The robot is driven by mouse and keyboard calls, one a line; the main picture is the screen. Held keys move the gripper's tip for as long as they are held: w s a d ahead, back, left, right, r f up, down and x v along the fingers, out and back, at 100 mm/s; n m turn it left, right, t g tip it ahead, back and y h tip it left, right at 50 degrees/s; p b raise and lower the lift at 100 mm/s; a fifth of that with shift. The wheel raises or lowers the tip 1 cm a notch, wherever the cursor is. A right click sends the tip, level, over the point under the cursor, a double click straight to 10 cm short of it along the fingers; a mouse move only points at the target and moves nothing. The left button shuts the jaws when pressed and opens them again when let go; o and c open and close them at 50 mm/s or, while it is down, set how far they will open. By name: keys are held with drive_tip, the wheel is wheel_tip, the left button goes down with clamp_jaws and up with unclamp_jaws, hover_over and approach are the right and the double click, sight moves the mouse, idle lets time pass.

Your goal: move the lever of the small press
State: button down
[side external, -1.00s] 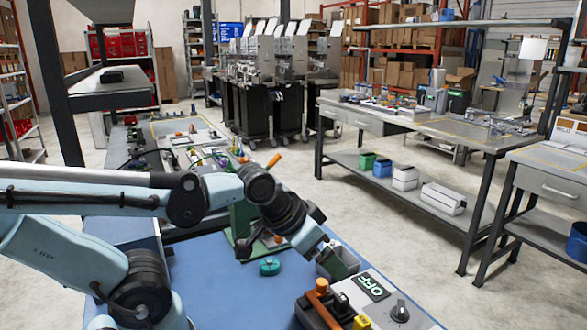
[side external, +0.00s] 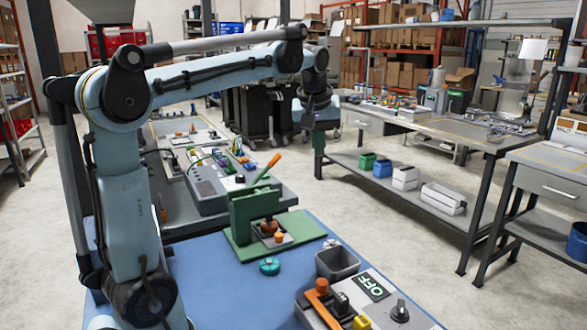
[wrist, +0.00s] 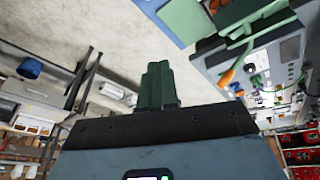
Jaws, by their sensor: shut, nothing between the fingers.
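The small press (side external: 243,213) is green and stands on a green base plate on the blue bench top. Its lever (side external: 264,172) slants up and to the right and ends in an orange grip. Part of the green press (wrist: 230,15) shows at the top of the wrist view.
A grey bin (side external: 338,264), a teal round part (side external: 269,267) and a control box with an OFF label (side external: 373,287) are on the blue bench. A panel with cables (side external: 208,180) is behind the press. Floor shows beneath my gripper in the picture.

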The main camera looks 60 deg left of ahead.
drive_tip(key=a+r+n+g, duration=0.1)
drive_tip(key=a+n+g, duration=0.1)
drive_tip(key=a+n, duration=0.35)
drive_tip(key=n+g, duration=0.2)
drive_tip(key=n, duration=0.2)
approach(277, 156)
drive_tip(key=shift+s+a+f+m, duration=0.15)
drive_tip(key=shift+s+f+m, duration=0.05)
drive_tip(key=shift+f+m, duration=0.05)
drive_tip(key=shift+f, duration=0.15)
drive_tip(key=shift+x, duration=3.4)
drive_tip(key=shift+w, duration=0.1)
